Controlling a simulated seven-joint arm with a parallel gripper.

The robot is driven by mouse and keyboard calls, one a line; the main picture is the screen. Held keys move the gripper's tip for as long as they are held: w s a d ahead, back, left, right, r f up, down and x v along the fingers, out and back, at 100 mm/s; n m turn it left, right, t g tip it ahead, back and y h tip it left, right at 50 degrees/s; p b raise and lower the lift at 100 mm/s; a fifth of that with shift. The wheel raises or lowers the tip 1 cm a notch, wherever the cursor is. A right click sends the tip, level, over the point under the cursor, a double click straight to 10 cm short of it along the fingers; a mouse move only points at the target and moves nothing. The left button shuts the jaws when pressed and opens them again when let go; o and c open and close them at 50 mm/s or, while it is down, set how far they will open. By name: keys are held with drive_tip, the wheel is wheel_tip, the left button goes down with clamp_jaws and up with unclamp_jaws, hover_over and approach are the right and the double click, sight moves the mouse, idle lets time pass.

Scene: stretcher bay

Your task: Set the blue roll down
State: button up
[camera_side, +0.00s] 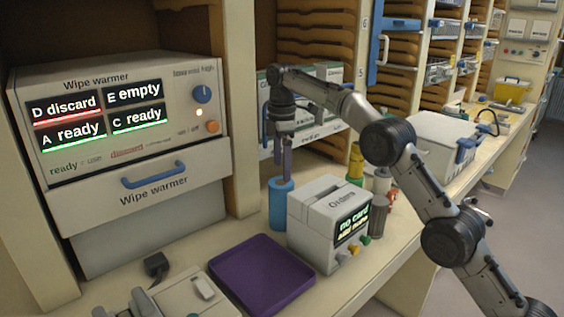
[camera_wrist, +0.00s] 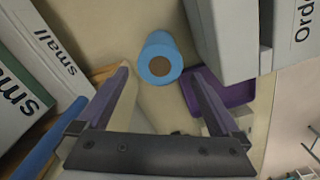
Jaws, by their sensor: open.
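The blue roll (camera_side: 281,207) stands upright on the counter in the side view, between the wipe warmer and the grey box with a small display. In the wrist view the blue roll (camera_wrist: 159,47) shows its round end with a brown core. My gripper (camera_side: 286,172) points down just over the top of the roll. In the wrist view my gripper (camera_wrist: 162,74) has its two fingers spread wide, with the roll beyond and between the fingertips. Nothing is held between the fingers. Whether a finger touches the roll's rim cannot be told.
The grey display box (camera_side: 318,222) stands close to the roll's right. A purple tray (camera_side: 262,274) lies in front. The wipe warmer (camera_side: 118,130) is at left. White cartons (camera_wrist: 30,85) stand near the roll. Several small bottles (camera_side: 378,215) are behind the display box.

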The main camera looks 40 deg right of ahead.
drive_tip(key=shift+r, duration=0.25)
drive_tip(key=shift+s+r, duration=0.15)
drive_tip(key=shift+r, duration=0.05)
drive_tip(key=s+a+r+m+t, duration=0.1)
drive_tip(key=s+r+m, duration=0.3)
drive_tip(key=s, duration=0.5)
drive_tip(key=s+a+r+m+t, duration=0.1)
drive_tip(key=s+r+m+t, duration=0.1)
drive_tip(key=s+r, duration=0.55)
drive_tip(key=s+f+m+t, duration=0.1)
drive_tip(key=s+f+m, duration=0.2)
drive_tip(key=s, duration=0.9)
drive_tip(key=s+f+m+t, duration=0.1)
drive_tip(key=s+f+m, duration=0.2)
drive_tip(key=s+f, duration=0.7)
drive_tip(key=s, duration=0.2)
drive_tip(key=shift+s+m+t, duration=0.3)
